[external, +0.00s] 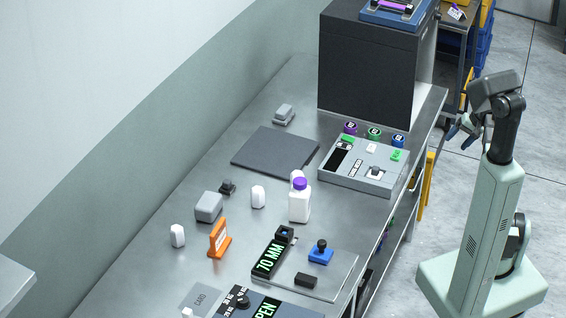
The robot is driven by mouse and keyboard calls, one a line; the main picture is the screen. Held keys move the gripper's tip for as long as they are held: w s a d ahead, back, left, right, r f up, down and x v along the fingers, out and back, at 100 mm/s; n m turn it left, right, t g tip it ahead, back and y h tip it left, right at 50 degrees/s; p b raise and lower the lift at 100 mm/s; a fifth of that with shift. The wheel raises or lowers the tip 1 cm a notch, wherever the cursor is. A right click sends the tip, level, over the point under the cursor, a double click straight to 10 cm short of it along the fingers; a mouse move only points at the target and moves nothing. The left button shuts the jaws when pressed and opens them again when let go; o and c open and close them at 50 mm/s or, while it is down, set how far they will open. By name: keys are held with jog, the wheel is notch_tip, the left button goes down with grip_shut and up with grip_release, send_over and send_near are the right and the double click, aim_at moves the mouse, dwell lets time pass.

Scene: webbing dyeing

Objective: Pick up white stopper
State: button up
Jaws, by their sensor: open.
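Several small white upright pieces that look like stoppers stand on the metal bench. One white piece (178,236) is at the left, near the bench's wall side. Another white piece (258,197) is near the middle. A third (297,175) is partly hidden behind a white bottle with a purple cap (299,205). I cannot tell which is the white stopper. My gripper (462,130) is open and empty, off the bench's right side and well away from these pieces.
A grey control panel (345,178) with coloured knobs and a dark mat (262,158) lie behind the bottle. A large dark box (365,75) stands at the back. An orange stand (219,240), a grey block (209,207) and a blue-handled piece (321,254) crowd the front.

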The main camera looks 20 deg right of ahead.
jog(key=w+a+r+n+y, duration=0.1)
jog(key=a+r+n, duration=0.25)
jog(key=a, duration=0.25)
jog(key=w+a+r+n, duration=0.2)
jog(key=a+r, duration=0.2)
jog(key=a, duration=0.3)
jog(key=n+g+h, duration=0.3)
jog(key=n+g, duration=0.1)
jog(key=n, duration=1.5)
send_near(297, 173)
jog(key=w+d, duration=0.1)
jog(key=d, duration=0.3)
jog(key=w+d+f, duration=0.1)
jog(key=w+d, duration=0.1)
jog(key=d, duration=0.2)
jog(key=w+d+f, duration=0.1)
jog(key=w+d, duration=0.1)
jog(key=d, duration=0.3)
jog(key=shift+w+d, duration=0.1)
jog(key=s+a+r+n+h, duration=0.1)
jog(key=s+a+r+n, duration=0.15)
jog(key=a+n, duration=0.4)
jog(key=s+a+r+n+h, duration=0.2)
jog(key=s+a+n, duration=0.1)
jog(key=a, duration=0.6)
jog(key=shift+t, duration=0.3)
jog(key=shift+s+a+f, duration=0.1)
jog(key=shift+f, duration=3.45)
jog(key=shift+s+a+f, duration=0.1)
jog(key=shift+f, duration=3.4)
